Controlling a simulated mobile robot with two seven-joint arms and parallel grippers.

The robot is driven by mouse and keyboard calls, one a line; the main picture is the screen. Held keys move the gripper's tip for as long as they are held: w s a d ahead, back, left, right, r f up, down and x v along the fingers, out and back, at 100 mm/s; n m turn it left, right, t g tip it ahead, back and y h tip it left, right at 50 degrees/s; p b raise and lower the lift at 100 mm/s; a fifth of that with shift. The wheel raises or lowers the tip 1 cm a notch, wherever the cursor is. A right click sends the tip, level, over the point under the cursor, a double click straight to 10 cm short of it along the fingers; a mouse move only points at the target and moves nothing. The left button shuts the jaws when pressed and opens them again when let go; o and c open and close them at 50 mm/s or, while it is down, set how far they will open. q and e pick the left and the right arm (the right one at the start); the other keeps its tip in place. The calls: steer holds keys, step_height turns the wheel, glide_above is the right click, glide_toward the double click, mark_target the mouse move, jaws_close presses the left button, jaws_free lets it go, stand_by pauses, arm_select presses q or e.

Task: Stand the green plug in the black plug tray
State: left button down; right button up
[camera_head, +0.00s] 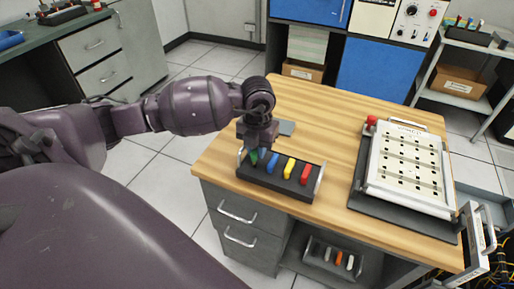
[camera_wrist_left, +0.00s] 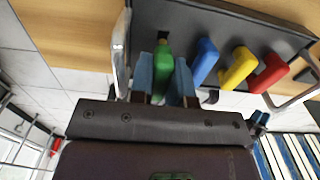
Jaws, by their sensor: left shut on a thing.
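The black plug tray (camera_head: 268,184) lies near the front left edge of the wooden table, a metal handle at each end. Blue (camera_head: 273,161), yellow (camera_head: 289,168) and red (camera_head: 305,174) plugs stand in it in a row. My left gripper (camera_head: 254,154) is over the tray's left end, pointing down and shut on the green plug. Whether the plug is seated in the tray is unclear. My right gripper is out of view.
A cream punch-card panel (camera_head: 408,165) with a red knob stands on a dark base to the right. A small grey plate (camera_head: 286,127) lies behind the tray. A lower shelf holds another tray (camera_head: 335,259) of plugs. The table's middle is clear.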

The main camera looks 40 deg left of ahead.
arm_select(q)
steer(key=shift+f, duration=0.25)
stand_by(0.5)
steer(key=shift+f, duration=0.35)
stand_by(0.3)
steer(key=shift+f, duration=0.25)
stand_by(0.5)
steer(key=shift+f+b, duration=0.35)
steer(key=shift+f, duration=0.05)
steer(key=shift+f, duration=0.15)
stand_by(0.5)
steer(key=c, duration=1)
jaws_free()
